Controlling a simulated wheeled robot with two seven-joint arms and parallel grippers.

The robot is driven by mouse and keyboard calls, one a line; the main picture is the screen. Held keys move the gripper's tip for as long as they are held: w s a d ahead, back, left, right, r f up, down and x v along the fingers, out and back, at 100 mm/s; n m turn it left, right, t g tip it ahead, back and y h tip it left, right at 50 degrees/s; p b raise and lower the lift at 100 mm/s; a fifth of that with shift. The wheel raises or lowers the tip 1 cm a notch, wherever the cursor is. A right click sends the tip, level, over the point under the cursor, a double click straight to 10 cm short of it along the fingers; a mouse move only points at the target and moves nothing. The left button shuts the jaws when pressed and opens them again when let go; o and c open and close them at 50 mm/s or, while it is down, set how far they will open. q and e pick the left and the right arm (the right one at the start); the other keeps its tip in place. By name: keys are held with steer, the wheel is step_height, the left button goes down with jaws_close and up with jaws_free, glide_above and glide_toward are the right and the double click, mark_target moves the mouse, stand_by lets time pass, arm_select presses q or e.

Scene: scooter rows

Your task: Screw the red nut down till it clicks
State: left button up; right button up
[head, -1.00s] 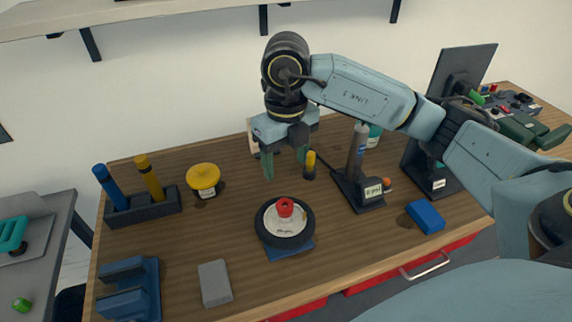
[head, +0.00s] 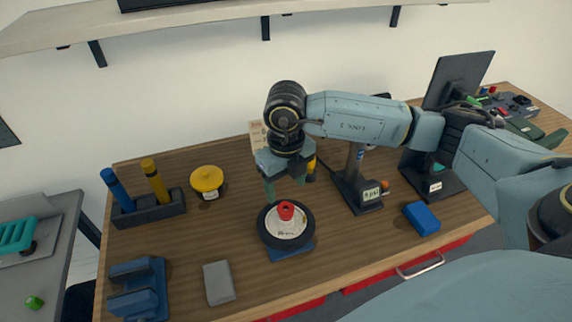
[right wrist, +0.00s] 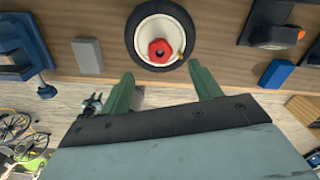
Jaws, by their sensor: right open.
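The red nut (head: 286,211) sits at the middle of a white-hubbed wheel with a black tyre (head: 264,233), which lies flat on a blue stand (head: 290,253). In the right wrist view the red nut (right wrist: 160,51) shows a hexagonal rim and a hole in its centre, with a small brass-coloured part beside it on the hub. My right gripper (head: 285,190) hangs above and just behind the wheel, with its green fingers pointing down. In the right wrist view its fingers (right wrist: 162,85) are spread wide with nothing between them. My left gripper is not in view.
A grey block (head: 218,283) and a blue holder (head: 139,288) lie left of the wheel. A yellow-lidded jar (head: 207,180) and a rack (head: 149,210) of blue and yellow tools stand farther back. A dark display stand (head: 357,190) and a blue box (head: 421,218) are to the right.

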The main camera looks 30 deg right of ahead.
mark_target(286, 210)
step_height(286, 210, down, 8)
steer(key=shift+r+p, duration=0.2)
steer(key=shift+p, duration=0.2)
